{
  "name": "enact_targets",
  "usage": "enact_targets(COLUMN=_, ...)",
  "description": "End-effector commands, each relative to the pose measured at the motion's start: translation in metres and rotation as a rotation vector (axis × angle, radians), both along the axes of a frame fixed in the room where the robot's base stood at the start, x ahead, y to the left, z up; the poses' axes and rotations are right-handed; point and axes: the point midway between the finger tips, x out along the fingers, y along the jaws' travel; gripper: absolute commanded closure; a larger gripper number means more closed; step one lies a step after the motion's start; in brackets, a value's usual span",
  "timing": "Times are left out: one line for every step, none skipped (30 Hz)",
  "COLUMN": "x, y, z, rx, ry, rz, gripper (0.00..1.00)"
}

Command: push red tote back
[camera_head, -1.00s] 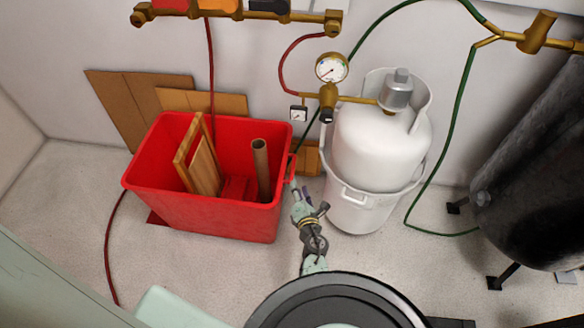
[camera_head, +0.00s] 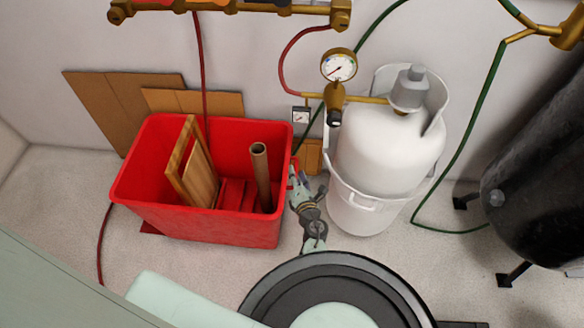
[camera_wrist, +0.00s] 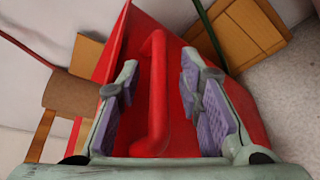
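The red tote (camera_head: 205,225) stands upright on the floor near the back wall. It holds a wooden frame (camera_head: 193,170), a cardboard tube (camera_head: 261,175) and some red pieces. My gripper (camera_head: 298,180) is at the tote's right end, between it and the white gas cylinder. In the wrist view my gripper (camera_wrist: 155,95) is open. Its two purple-padded fingers stand on either side of the tote's red handle (camera_wrist: 157,100), with gaps visible on both sides. The tote's end wall (camera_wrist: 248,95) lies behind the handle.
The white gas cylinder (camera_head: 385,150) in its white bucket (camera_head: 362,205) stands close on the right. Cardboard sheets (camera_head: 125,100) lean on the wall behind the tote. A red hose (camera_head: 106,240) runs along the floor at left. A black tank (camera_head: 540,170) stands at far right.

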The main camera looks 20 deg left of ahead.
Motion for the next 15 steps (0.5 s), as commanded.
enact_targets(x=0.0004, y=-0.0008, z=-0.0016, rx=0.000, ry=-0.001, rz=-0.001, gripper=0.67)
enact_targets(x=0.0005, y=-0.0010, z=-0.0018, rx=0.000, ry=0.000, rz=0.000, gripper=0.67)
enact_targets(x=0.0006, y=-0.0012, z=-0.0020, rx=0.000, ry=0.000, rz=0.000, gripper=0.67)
enact_targets(x=0.0007, y=-0.0014, z=-0.0020, rx=0.000, ry=0.000, rz=0.000, gripper=0.67)
enact_targets(x=0.0006, y=-0.0015, z=-0.0021, rx=0.000, ry=0.000, rz=0.000, gripper=0.67)
enact_targets(x=0.0007, y=-0.0015, z=-0.0020, rx=0.000, ry=0.000, rz=0.000, gripper=0.67)
enact_targets(x=0.0007, y=-0.0015, z=-0.0019, rx=0.000, ry=0.000, rz=0.000, gripper=0.67)
enact_targets(x=0.0007, y=-0.0015, z=-0.0018, rx=0.000, ry=0.000, rz=0.000, gripper=0.67)
enact_targets(x=0.0007, y=-0.0015, z=-0.0017, rx=0.000, ry=0.000, rz=0.000, gripper=0.67)
enact_targets(x=0.0007, y=-0.0015, z=-0.0017, rx=0.000, ry=0.000, rz=0.000, gripper=0.67)
enact_targets(x=0.0007, y=-0.0015, z=-0.0017, rx=0.000, ry=0.000, rz=0.000, gripper=0.67)
enact_targets(x=0.0006, y=-0.0014, z=-0.0016, rx=0.000, ry=0.000, rz=0.000, gripper=0.67)
enact_targets(x=0.0006, y=-0.0014, z=-0.0016, rx=0.000, ry=0.000, rz=0.000, gripper=0.68)
enact_targets(x=0.0006, y=-0.0014, z=-0.0016, rx=0.000, ry=0.000, rz=0.000, gripper=0.70)
enact_targets(x=0.0007, y=-0.0013, z=-0.0017, rx=0.000, ry=0.000, rz=0.000, gripper=0.73)
